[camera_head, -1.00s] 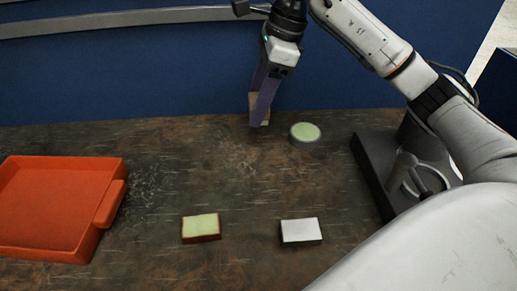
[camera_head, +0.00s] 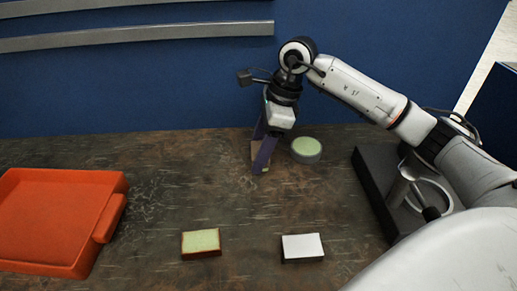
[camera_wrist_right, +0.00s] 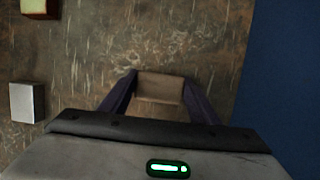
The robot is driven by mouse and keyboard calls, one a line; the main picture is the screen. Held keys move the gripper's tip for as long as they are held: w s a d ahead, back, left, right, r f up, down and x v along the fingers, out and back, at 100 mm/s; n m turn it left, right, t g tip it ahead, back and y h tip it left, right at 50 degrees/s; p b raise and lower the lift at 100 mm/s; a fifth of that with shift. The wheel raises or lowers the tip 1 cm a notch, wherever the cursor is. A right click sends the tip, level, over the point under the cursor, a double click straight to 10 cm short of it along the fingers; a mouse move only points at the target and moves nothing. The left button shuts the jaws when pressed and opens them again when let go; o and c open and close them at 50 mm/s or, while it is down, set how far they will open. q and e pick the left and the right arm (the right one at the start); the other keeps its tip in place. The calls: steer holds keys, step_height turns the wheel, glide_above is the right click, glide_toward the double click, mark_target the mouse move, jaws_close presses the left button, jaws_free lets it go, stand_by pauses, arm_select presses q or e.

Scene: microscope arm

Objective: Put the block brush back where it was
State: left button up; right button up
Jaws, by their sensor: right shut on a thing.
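My right gripper (camera_head: 262,165) points down near the back of the table and is shut on the block brush. The block brush (camera_head: 255,150) is a small tan block, mostly hidden behind the purple fingers in the head view. In the right wrist view the block brush (camera_wrist_right: 160,88) sits squarely between the two fingers (camera_wrist_right: 160,100). It is at or just above the tabletop; I cannot tell whether it touches. My left gripper is not in view.
A round green-topped tin (camera_head: 306,150) stands close right of the gripper. A yellow-green-topped block (camera_head: 201,243) and a white-topped block (camera_head: 302,247) lie nearer the front. An orange tray (camera_head: 108,215) is at left, a dark stand (camera_head: 375,190) at right. A blue wall (camera_head: 150,90) rises behind.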

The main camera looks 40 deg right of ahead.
steer(key=shift+f, duration=0.2)
steer(key=o, duration=0.9)
steer(key=shift+r, duration=0.1)
steer(key=v, duration=1.2)
steer(key=shift+w+r, duration=0.1)
steer(key=shift+r, duration=0.1)
